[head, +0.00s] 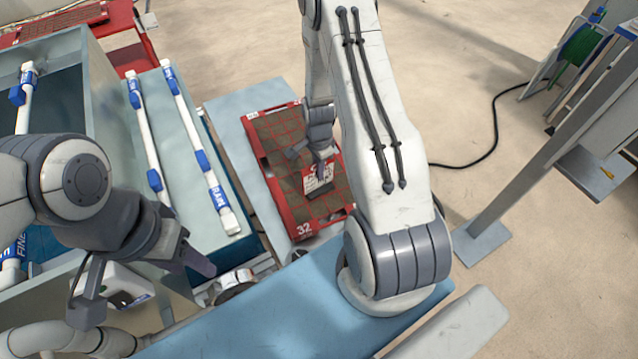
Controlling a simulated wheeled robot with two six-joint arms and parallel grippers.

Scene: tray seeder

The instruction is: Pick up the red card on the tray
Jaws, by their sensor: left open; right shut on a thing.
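The red tray (322,227) with brown cells lies on a pale blue surface in the middle of the head view, with the number 32 at its near corner. A small card (318,178) shows on the tray, with a pale face and red and dark marks. My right gripper (316,175) is over the tray and shut on the card, partly covering it. I cannot tell whether the card is lifted off the cells. My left gripper (142,290) is open and empty at the lower left, away from the tray.
White pipes with blue fittings (196,140) lie on a blue-green bench left of the tray. Another red tray (60,22) stands at the far left. A metal post (535,130) and a black cable (495,125) are at right. Open floor lies beyond.

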